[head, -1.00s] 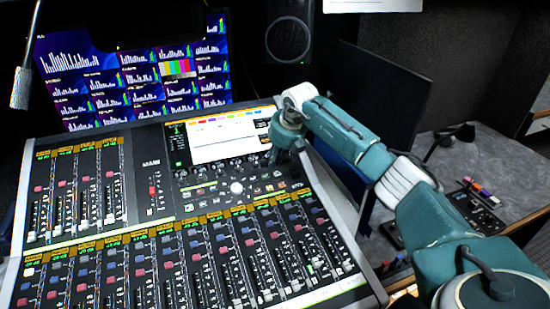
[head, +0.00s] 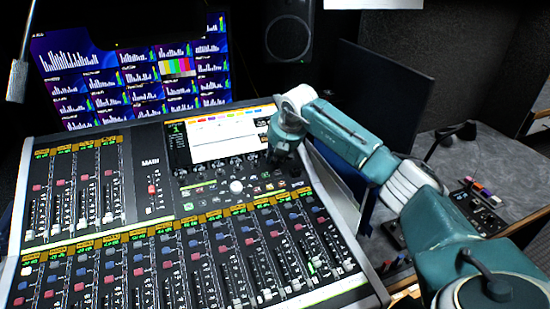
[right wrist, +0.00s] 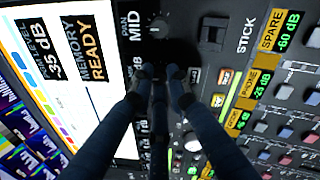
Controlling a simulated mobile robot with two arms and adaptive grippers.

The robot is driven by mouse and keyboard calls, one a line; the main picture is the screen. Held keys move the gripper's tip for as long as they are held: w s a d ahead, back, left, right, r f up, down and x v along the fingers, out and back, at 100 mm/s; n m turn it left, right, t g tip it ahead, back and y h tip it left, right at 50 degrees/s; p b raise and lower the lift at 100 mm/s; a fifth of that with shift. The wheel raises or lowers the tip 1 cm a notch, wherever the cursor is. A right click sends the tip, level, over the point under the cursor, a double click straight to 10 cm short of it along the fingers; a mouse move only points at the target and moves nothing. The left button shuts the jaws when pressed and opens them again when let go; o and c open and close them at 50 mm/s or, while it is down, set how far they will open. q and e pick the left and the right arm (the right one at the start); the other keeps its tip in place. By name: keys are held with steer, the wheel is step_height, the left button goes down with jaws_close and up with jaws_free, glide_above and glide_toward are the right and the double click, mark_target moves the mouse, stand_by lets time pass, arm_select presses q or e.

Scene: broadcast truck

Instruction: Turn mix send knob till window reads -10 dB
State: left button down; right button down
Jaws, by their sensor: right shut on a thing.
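My right gripper (head: 284,165) is at the right end of the mixing console's (head: 150,206) screen, over the row of knobs. Nearby windows read "PAN MID" (right wrist: 131,25), "MEMORY READY" (right wrist: 82,45) and a level of -35 dB (right wrist: 38,65). My left gripper is not in view.
Another dark knob (right wrist: 158,28) stands just beyond the fingertips. Faders fill the console front. A dark monitor (head: 385,85) stands behind my right arm, and a speaker (head: 289,35) is at the back.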

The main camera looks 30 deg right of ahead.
stand_by(0.3)
steer(key=c, duration=1.7)
jaws_free()
steer(key=shift+r, duration=0.1)
steer(key=v, duration=1.2)
steer(key=shift+s, duration=0.1)
